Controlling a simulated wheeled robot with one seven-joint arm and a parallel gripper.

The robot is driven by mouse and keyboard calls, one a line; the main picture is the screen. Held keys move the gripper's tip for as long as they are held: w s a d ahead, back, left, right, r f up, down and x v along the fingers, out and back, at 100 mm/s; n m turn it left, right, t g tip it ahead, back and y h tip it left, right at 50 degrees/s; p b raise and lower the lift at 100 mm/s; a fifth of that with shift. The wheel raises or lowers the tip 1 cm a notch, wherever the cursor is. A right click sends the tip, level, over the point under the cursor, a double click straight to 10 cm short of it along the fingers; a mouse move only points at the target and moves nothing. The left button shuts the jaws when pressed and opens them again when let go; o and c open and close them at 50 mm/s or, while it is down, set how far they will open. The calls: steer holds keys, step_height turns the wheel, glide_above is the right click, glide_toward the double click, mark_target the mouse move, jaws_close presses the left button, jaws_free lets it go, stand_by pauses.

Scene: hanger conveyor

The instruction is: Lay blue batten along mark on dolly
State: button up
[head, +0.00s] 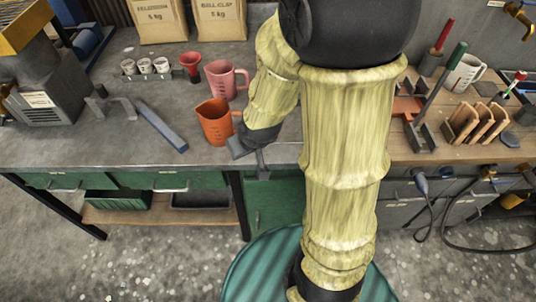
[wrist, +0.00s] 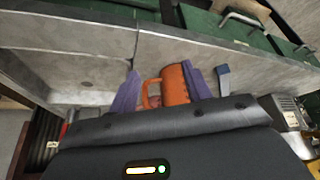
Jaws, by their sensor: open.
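The blue batten (head: 162,128) lies flat and slanted on the grey bench top, left of the orange jug. A blue-grey piece beside the right finger in the wrist view (wrist: 223,80) looks like its end. My gripper (head: 249,158) is open and empty near the front edge of the bench, to the right of the batten and apart from it. In the wrist view my gripper (wrist: 160,67) shows two purple fingers spread apart, with the orange jug seen between them. I cannot make out a dolly or its mark for certain.
The orange jug (head: 214,122) stands close beside my gripper, with a pink jug (head: 226,79) and red funnel (head: 190,64) behind. A grey clamp-like bracket (head: 107,105) is left of the batten. A ribbed teal round surface (head: 250,272) shows below, partly hidden by my arm.

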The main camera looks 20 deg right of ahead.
steer(key=s+d+r+m+g, duration=0.2)
steer(key=s+d+r, duration=0.1)
steer(key=s, duration=0.3)
steer(key=shift+s+d+g+h, duration=0.2)
steer(key=shift+s+g+h, duration=0.05)
steer(key=shift+g+h, duration=0.05)
steer(key=shift+o, duration=0.4)
steer(key=shift+r, duration=0.1)
